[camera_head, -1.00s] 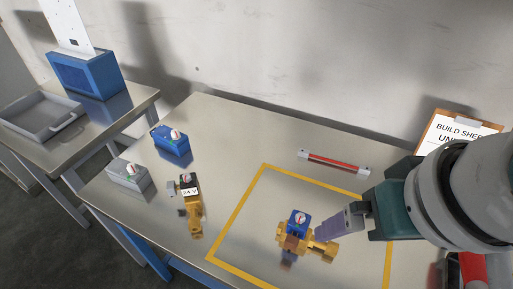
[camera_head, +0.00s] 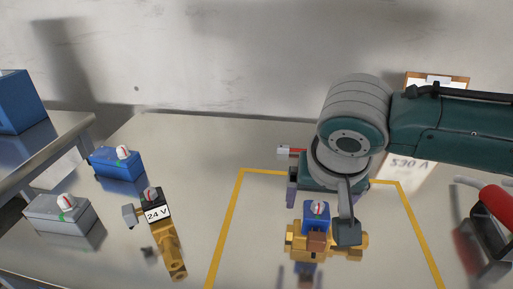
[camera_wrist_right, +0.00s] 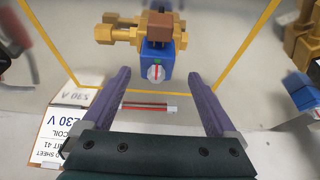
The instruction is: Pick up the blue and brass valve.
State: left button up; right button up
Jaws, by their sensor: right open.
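The blue and brass valve (camera_head: 318,217) stands inside the yellow outline, with its blue block and red-and-white dial on a brass body. In the right wrist view its blue block (camera_wrist_right: 154,64) lies just ahead of the fingertips, between their lines, and the brass body is beyond. In the right wrist view the open purple fingers (camera_wrist_right: 163,85) hold nothing. Contact with the valve cannot be told. My left gripper is not in view.
Left of the outline (camera_head: 223,232) lie a black-and-brass valve marked 24 V (camera_head: 163,232), a blue block (camera_head: 116,163) and a grey block (camera_head: 58,217). A red-handled object (camera_head: 496,203) is at the right. A clipboard (camera_head: 437,78) and a red bar (camera_wrist_right: 149,107) are at the back.

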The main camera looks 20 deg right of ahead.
jog(key=x, duration=0.3)
jog(key=b+x, duration=0.1)
jog(key=x, duration=0.1)
jog(key=shift+s+f, duration=0.1)
jog(key=shift+s, duration=0.3)
grip_shut()
dwell(0.5)
